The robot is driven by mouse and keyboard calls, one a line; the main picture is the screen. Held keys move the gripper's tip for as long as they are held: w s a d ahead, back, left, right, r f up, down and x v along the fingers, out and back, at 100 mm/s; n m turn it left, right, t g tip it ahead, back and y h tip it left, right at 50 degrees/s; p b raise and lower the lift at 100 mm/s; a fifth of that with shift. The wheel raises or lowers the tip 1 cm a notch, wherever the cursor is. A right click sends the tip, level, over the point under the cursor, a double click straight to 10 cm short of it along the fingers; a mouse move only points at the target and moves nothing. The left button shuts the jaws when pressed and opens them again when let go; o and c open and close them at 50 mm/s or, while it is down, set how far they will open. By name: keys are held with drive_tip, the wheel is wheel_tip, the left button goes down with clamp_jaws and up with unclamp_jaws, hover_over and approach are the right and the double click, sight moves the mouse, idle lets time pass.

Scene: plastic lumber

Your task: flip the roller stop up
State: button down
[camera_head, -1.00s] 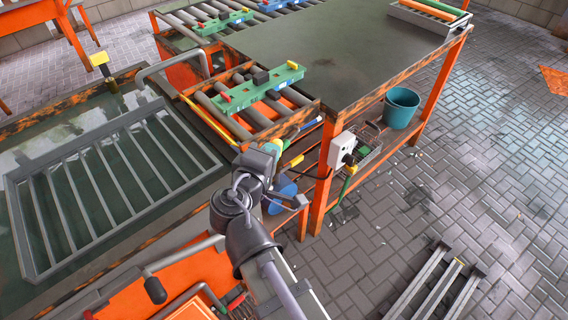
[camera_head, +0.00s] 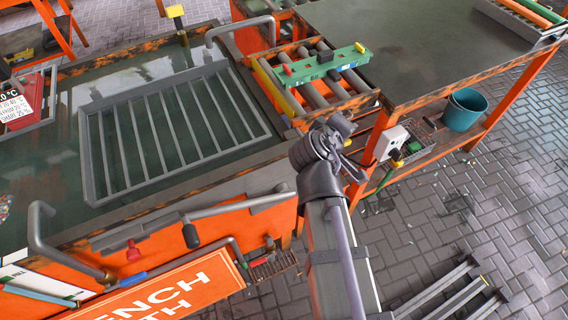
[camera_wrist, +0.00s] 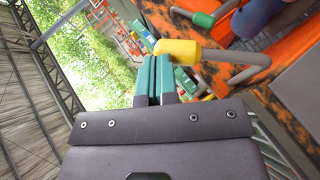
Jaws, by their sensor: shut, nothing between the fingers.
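A yellow grip (camera_wrist: 178,50) on a bent grey rod, which looks like the roller stop's handle, shows in the wrist view just beyond and right of my fingertips. It lies roughly level in that picture; whether my fingers touch it is unclear. My gripper (camera_wrist: 154,60) has teal fingers closed together with nothing between them. In the head view the wrist and arm hide the fingers and this grip, near the front of the orange roller bed (camera_head: 374,97). Whether the stop is up or down cannot be told.
A green fixture bar (camera_head: 325,65) lies across the rollers. Left is a tank with a grey slatted rack (camera_head: 175,135). Right are a white socket box (camera_head: 391,143) and a teal bucket (camera_head: 464,109). Orange frame edges are close around my fingers. Grey rails lie on the floor.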

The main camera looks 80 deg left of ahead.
drive_tip(key=shift+w, duration=0.15)
idle(0.3)
drive_tip(key=w+r+p+v, duration=0.1)
drive_tip(key=r+p+v, duration=0.1)
drive_tip(key=p+v, duration=0.7)
drive_tip(key=v, duration=0.4)
drive_tip(key=shift+r, duration=0.4)
drive_tip(key=shift+s, duration=0.1)
